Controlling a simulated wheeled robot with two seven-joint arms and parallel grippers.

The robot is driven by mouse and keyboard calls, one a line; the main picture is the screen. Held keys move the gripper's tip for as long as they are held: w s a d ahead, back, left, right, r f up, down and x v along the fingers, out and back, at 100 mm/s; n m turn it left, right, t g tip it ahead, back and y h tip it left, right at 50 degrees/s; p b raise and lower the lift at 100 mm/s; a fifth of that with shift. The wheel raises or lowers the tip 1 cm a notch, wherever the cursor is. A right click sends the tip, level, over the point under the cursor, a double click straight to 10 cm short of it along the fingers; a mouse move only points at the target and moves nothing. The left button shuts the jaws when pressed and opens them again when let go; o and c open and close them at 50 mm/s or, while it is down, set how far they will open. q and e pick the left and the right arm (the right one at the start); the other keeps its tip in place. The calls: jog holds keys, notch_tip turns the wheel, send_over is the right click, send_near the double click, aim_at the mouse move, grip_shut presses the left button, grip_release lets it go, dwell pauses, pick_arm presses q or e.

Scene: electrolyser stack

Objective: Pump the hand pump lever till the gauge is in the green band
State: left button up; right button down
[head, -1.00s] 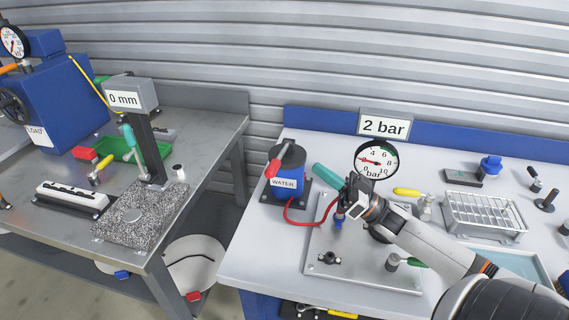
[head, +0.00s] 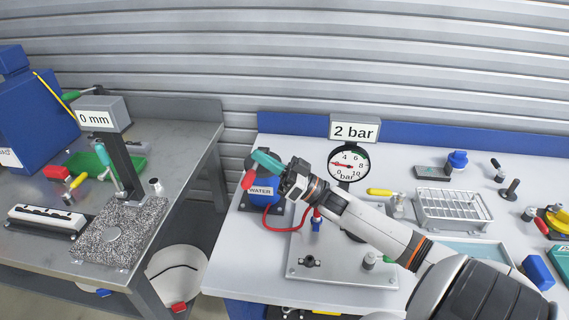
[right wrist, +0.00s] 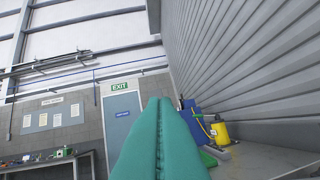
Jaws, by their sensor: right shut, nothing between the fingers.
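The blue hand pump (head: 260,191), labelled WATER, stands at the left of the right bench. Its red lever grip (head: 249,180) angles down to the left. My right gripper (head: 265,160) has teal fingers shut together with nothing between them. It is over the pump top, just above and right of the red grip, and hides part of the lever. I cannot tell whether they touch. The shut fingers fill the middle of the right wrist view (right wrist: 160,140). The round gauge (head: 349,165) has its needle toward 2, and the sign (head: 354,130) reads 2 bar. My left gripper is out of view.
A red hose runs from the pump to a metal plate (head: 330,282) with fittings. A yellow-handled valve (head: 382,192) and a tube rack (head: 452,209) stand to the right. The left bench holds a press with a 0 mm sign (head: 95,118). The wall is close behind.

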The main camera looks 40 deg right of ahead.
jog(key=shift+w+a+f+p, duration=0.15)
jog(key=shift+a+f, duration=0.15)
jog(key=shift+f, duration=0.65)
jog(key=shift+s+a+f+p, duration=0.15)
jog(key=shift+a+f, duration=0.15)
jog(key=shift+f, duration=0.6)
jog(key=shift+w+f, duration=0.1)
jog(key=shift+f, duration=0.05)
jog(key=f+b, duration=0.1)
jog(key=f, duration=0.1)
jog(key=f+b, duration=0.1)
jog(key=f, duration=0.1)
jog(key=shift+s+a+b, duration=0.2)
jog(key=shift+a+b, duration=0.05)
jog(key=shift+b, duration=0.05)
jog(key=shift+r, duration=0.1)
notch_tip(320, 180, up, 10)
jog(key=b, duration=0.1)
